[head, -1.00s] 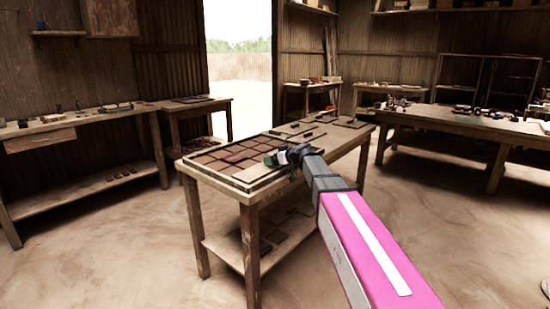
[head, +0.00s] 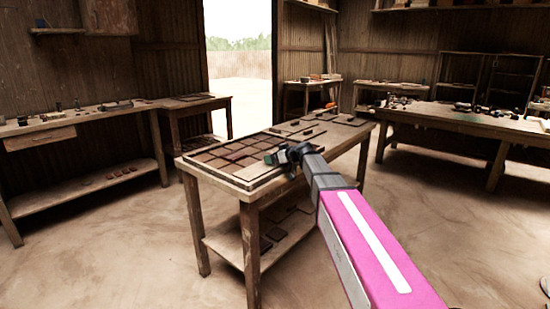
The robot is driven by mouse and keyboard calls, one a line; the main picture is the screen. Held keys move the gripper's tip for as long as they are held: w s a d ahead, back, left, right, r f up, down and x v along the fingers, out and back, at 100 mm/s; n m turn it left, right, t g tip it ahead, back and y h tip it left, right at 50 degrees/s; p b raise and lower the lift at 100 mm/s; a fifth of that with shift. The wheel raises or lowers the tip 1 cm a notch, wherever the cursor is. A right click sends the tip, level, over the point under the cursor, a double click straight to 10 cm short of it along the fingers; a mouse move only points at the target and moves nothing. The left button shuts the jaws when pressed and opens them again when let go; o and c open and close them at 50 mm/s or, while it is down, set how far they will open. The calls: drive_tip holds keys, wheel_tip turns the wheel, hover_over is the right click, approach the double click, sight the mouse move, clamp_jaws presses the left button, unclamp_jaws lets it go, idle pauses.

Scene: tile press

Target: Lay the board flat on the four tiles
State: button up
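The work table (head: 250,196) stands in the middle of the head view. A shallow wooden frame with a grid of brown tiles (head: 222,157) covers its left part; some tiles near the middle look redder. Thin flat boards (head: 292,128) with small dark bars on them lie on the table's far right part. I cannot tell which of them, if any, is the task's board. My gripper (head: 276,158) is at the right edge of the tile grid, low over the table. Its fingers are small and dark, and the arm hides the table behind it. I cannot see whether it holds anything.
More flat dark pieces (head: 272,232) lie on the table's lower shelf. A bench (head: 80,118) with tools stands at left, and another long bench (head: 455,122) at right. Open floor (head: 150,245) surrounds the table.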

drive_tip(key=shift+f, duration=0.15)
drive_tip(key=o, duration=0.9)
drive_tip(key=shift+o, duration=0.2)
drive_tip(key=v, duration=1)
drive_tip(key=shift+s+d, duration=0.2)
drive_tip(key=shift+d, duration=0.1)
drive_tip(key=shift+r, duration=0.2)
wheel_tip(320, 180, up, 7)
drive_tip(key=shift+f, duration=0.1)
